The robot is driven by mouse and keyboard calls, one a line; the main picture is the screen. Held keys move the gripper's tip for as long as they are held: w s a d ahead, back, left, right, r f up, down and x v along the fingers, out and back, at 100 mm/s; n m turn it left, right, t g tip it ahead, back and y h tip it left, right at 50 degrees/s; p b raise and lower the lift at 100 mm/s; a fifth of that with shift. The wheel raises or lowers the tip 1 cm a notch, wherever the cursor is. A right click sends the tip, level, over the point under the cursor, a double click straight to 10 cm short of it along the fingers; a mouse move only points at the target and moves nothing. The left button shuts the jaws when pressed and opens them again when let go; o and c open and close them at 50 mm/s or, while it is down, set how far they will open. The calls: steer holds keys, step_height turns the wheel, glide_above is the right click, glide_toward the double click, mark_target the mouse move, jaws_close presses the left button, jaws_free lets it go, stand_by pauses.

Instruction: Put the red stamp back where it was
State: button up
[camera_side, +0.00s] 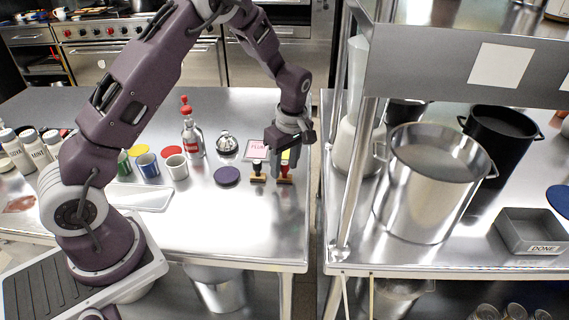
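The red stamp (285,173) is upright near the right end of the left steel table, with a wooden base and a red handle. My gripper (285,162) points down right over its handle, and its fingers hide the top of the stamp. The picture is too small to show whether the fingers are closed on the handle or only around it. A second stamp (258,174) with a dark handle and wooden base stands just to its left. The stamp's base looks at table level; I cannot tell if it touches.
A dark purple round pad (227,176) lies left of the stamps. A printed card (256,150) is behind them. Bottles (192,138), mugs (177,167) and a tray (140,197) stand farther left. A gap separates this table from the right one, with pots (425,190) and shelf posts.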

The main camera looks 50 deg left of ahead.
mark_target(289, 180)
step_height(289, 180, up, 12)
steer(key=d+f, duration=0.1)
steer(key=d, duration=0.1)
steer(key=s+d+r+m+t+h, duration=0.25)
steer(key=s+r+m, duration=0.45)
steer(key=s+r, duration=0.45)
steer(key=s+d+m+t, duration=0.3)
steer(key=s+m, duration=0.8)
steer(key=s, duration=0.5)
steer(key=shift+s+d+r+y, duration=0.15)
steer(key=shift+d+r+y, duration=0.05)
steer(key=shift+d+y, duration=0.3)
